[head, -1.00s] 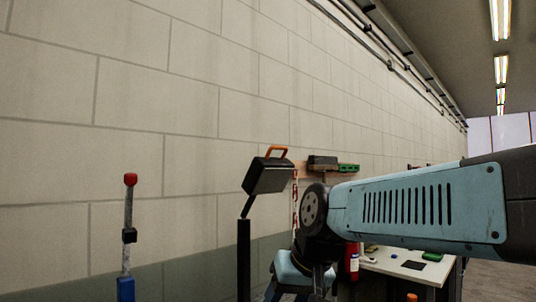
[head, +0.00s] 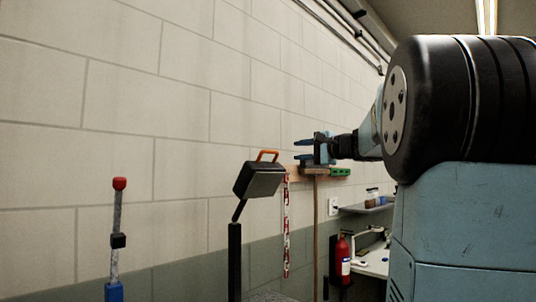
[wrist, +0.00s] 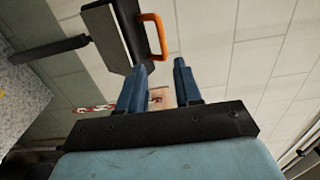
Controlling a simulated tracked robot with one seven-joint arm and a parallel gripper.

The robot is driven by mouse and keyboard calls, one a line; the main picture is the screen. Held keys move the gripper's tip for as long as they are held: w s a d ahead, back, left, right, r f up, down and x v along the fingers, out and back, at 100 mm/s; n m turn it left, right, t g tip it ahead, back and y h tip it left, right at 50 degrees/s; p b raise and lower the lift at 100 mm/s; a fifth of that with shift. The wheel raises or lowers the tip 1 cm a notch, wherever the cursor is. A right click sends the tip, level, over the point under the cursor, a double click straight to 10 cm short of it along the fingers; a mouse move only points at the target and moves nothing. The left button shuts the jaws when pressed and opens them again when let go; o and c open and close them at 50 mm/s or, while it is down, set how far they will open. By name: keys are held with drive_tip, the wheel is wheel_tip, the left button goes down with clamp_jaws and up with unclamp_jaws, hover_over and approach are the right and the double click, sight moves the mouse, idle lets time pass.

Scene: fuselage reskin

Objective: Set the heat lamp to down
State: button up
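The heat lamp (head: 259,179) is a dark box-shaped head with an orange handle (head: 267,155) on top. It sits tilted on a black post (head: 235,260). In the wrist view the lamp head (wrist: 118,38) and its orange handle (wrist: 154,36) show just beyond the fingers. My gripper (head: 304,150) is to the right of the lamp, near handle height, with its fingers pointing left. In the wrist view my gripper (wrist: 159,75) has its two blue fingers apart with nothing held between them. The handle looks apart from the fingers, though the exact distance is unclear.
A red-capped stick on a blue base (head: 116,240) stands at left. A red and white strip (head: 286,225) hangs by the wall behind the lamp. A fire extinguisher (head: 343,258) and a white bench (head: 372,262) are at lower right. The wall runs close behind.

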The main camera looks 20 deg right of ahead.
sight(271, 152)
drive_tip(key=x, duration=1.3)
drive_tip(key=shift+w+a+r, duration=0.15)
drive_tip(key=shift+w, duration=0.25)
drive_tip(key=shift+c, duration=0.4)
clamp_jaws()
